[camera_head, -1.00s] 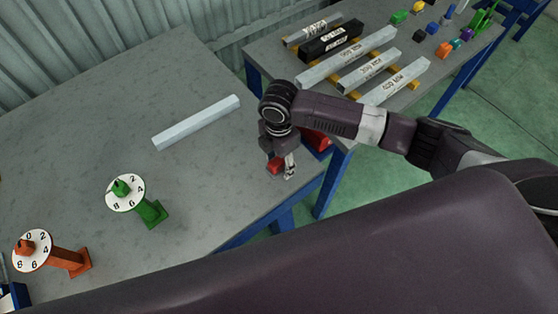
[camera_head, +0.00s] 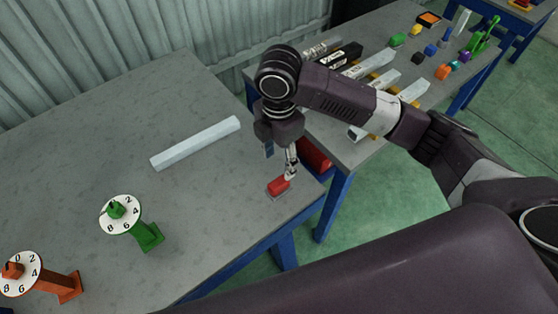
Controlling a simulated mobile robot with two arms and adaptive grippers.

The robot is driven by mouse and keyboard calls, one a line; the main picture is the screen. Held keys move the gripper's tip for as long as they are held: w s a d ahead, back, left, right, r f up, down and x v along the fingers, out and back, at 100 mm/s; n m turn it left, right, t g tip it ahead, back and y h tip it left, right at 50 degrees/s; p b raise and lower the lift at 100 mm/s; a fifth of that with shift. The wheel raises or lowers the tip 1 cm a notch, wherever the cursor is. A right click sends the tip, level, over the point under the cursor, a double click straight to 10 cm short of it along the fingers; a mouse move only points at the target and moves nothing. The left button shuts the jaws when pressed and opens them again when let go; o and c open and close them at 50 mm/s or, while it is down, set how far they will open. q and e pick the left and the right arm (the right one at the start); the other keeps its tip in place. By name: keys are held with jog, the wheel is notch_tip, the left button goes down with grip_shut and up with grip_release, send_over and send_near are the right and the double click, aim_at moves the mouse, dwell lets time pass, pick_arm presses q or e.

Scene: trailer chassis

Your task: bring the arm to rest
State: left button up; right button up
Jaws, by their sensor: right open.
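My right gripper (camera_head: 282,164) points down above the right corner of the grey table (camera_head: 190,235). Its two fingers are apart and nothing shows between them. A small red block (camera_head: 278,187) on a grey base lies on the table just below the fingertips; whether a finger touches it I cannot tell. My right arm reaches in from the right side of the view. My left gripper is not in view.
A pale bar (camera_head: 196,143) lies on the table. A green dial stand (camera_head: 149,236) and an orange dial stand (camera_head: 62,285) stand at left. A red cylinder (camera_head: 314,154) is close behind the gripper. The second table (camera_head: 352,153) holds labelled bars and several coloured blocks.

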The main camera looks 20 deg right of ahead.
dwell(0.3)
jog(key=s+a+f+m+y, duration=0.1)
jog(key=s+a+f+m, duration=0.1)
jog(key=s+a+f+m+t+y, duration=0.1)
jog(key=s+a+f+m, duration=0.1)
jog(key=s+a+m, duration=0.1)
jog(key=s+a+f+m+t+y, duration=0.1)
jog(key=s+a+f+m, duration=0.1)
jog(key=shift+s+a+f+m+y, duration=0.15)
jog(key=shift+s+a+m+y, duration=0.15)
jog(key=shift+m, duration=0.1)
jog(key=s+d+f+m+t+h, duration=0.1)
jog(key=s+d+f+m+h, duration=0.1)
jog(key=s+d+m, duration=0.5)
jog(key=s+d+f+m+h, duration=0.2)
jog(key=s+d+m, duration=0.25)
jog(key=d, duration=0.35)
notch_tip(320, 180, down, 27)
jog(key=s, duration=0.1)
jog(key=s+d+f+g+b, duration=0.1)
jog(key=s+d+f+g, duration=0.1)
jog(key=s+f, duration=1.4)
jog(key=shift+s+d+f, duration=0.25)
jog(key=shift+s+d, duration=0.1)
jog(key=shift+s, duration=0.2)
